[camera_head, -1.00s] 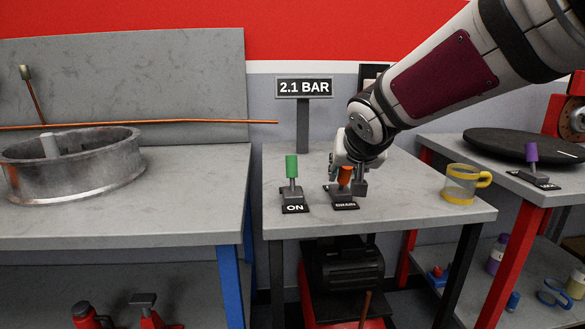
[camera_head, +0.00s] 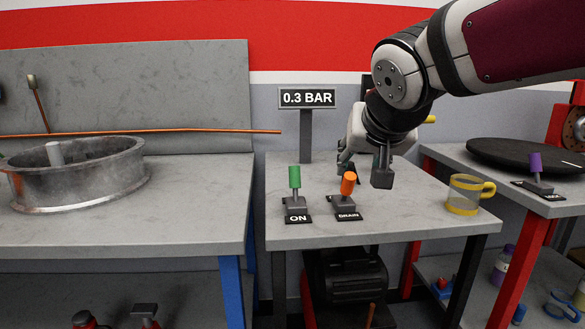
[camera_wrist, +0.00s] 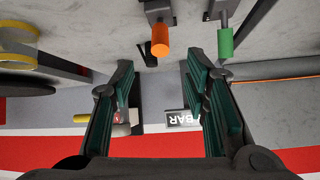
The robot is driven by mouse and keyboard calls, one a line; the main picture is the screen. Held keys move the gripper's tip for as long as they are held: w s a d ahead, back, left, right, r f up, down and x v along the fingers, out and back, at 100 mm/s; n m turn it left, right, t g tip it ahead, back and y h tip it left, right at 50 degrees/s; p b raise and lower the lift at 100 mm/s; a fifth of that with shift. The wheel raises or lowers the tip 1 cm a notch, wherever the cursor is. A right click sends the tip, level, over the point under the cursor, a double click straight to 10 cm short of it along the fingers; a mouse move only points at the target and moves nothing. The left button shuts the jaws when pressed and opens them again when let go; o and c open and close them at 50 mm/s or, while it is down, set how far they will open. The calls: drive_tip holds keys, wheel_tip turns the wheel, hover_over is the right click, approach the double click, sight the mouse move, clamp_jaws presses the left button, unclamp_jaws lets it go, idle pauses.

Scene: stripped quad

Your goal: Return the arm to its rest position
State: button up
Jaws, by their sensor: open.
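My gripper (camera_head: 364,170) is open and empty in the head view, raised above the middle table, behind and to the right of the orange-topped DRAIN lever (camera_head: 348,186). It touches neither lever. The green-topped ON lever (camera_head: 295,178) stands to the left of the DRAIN lever. In the wrist view my open gripper (camera_wrist: 158,82) shows its two green-padded fingers apart with nothing between them. The orange lever (camera_wrist: 160,42) and the green lever (camera_wrist: 226,42) show beyond the fingers there. The gauge sign (camera_head: 307,98) reads 0.3 BAR.
A clear cup with yellow rim and handle (camera_head: 466,194) stands at the middle table's right. A metal rim (camera_head: 80,178) lies on the left bench with a copper rod behind it. The right table holds a black disc (camera_head: 515,155) and a purple-topped lever (camera_head: 536,163).

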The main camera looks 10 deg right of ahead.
drive_tip(key=shift+s+a+r, duration=0.1)
drive_tip(key=shift+s+r, duration=0.3)
drive_tip(key=shift+s, duration=0.1)
drive_tip(key=s+a+f+n+g+y, duration=0.1)
drive_tip(key=s+f+g, duration=0.2)
drive_tip(key=s+f, duration=0.55)
drive_tip(key=s+a+f+n+g, duration=0.1)
drive_tip(key=s+f+g, duration=0.2)
drive_tip(key=s, duration=1)
drive_tip(key=s+a+f+n+g+y, duration=0.1)
drive_tip(key=s+f+g, duration=0.35)
drive_tip(key=s, duration=0.55)
wheel_tip(320, 180, up, 35)
drive_tip(key=t+p, duration=0.5)
drive_tip(key=p, duration=2.9)
drive_tip(key=shift+n, duration=0.4)
